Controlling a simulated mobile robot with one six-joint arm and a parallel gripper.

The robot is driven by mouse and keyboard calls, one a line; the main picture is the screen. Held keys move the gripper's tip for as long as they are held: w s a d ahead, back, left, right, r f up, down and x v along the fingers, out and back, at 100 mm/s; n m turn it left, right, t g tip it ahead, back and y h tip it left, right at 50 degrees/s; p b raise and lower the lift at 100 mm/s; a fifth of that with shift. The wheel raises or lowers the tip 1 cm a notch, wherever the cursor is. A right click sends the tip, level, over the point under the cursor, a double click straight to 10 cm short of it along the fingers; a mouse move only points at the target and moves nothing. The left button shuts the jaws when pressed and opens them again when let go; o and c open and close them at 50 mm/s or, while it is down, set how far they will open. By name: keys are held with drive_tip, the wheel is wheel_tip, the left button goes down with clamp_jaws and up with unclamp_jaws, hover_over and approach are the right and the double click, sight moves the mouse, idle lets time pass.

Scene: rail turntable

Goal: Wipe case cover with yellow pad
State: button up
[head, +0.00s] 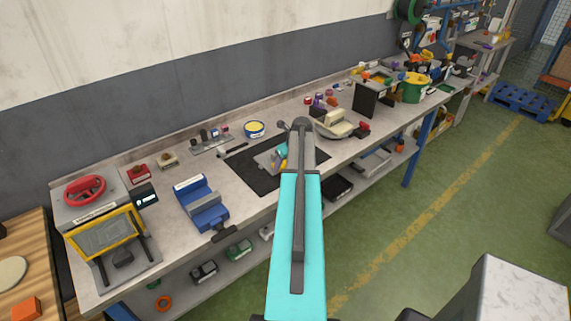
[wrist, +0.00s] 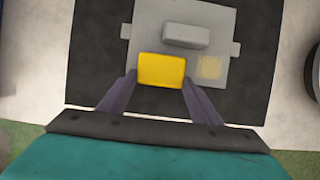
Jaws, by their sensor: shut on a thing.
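The yellow pad (wrist: 161,70) is held between the two fingers of my gripper (wrist: 159,82) in the wrist view. The grey case cover (wrist: 150,18) lies on a black mat (wrist: 95,60), with a raised grey block (wrist: 186,35) on its top. The pad is over the near left part of the cover; I cannot tell whether it touches. A pale yellowish smudge (wrist: 209,67) marks the cover just right of the pad. In the head view the cover (head: 264,159) shows beside my arm, which hides much of it and of my gripper.
A blue vise (head: 203,205) and a yellow-framed machine (head: 105,235) stand left on the bench. A round yellow-blue tin (head: 254,129) sits behind the mat. A beige device (head: 334,122) stands right of it, with a green bin (head: 412,90) farther along.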

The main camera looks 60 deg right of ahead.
drive_tip(key=shift+d, duration=0.1)
drive_tip(key=shift+s+d+f, duration=0.1)
drive_tip(key=shift+s+d, duration=0.15)
drive_tip(key=shift+d, duration=0.45)
drive_tip(key=shift+s+d, duration=0.25)
drive_tip(key=shift+d, duration=0.45)
drive_tip(key=shift+s+d, duration=0.25)
drive_tip(key=shift+d, duration=0.55)
drive_tip(key=shift+s+d, duration=0.25)
drive_tip(key=shift+d, duration=0.5)
drive_tip(key=shift+s+d, duration=0.25)
drive_tip(key=shift+d, duration=0.45)
drive_tip(key=shift+s+d, duration=0.25)
drive_tip(key=shift+d, duration=0.45)
drive_tip(key=shift+w+a, duration=0.25)
drive_tip(key=shift+a, duration=0.5)
drive_tip(key=shift+w+a, duration=0.25)
drive_tip(key=shift+a, duration=0.5)
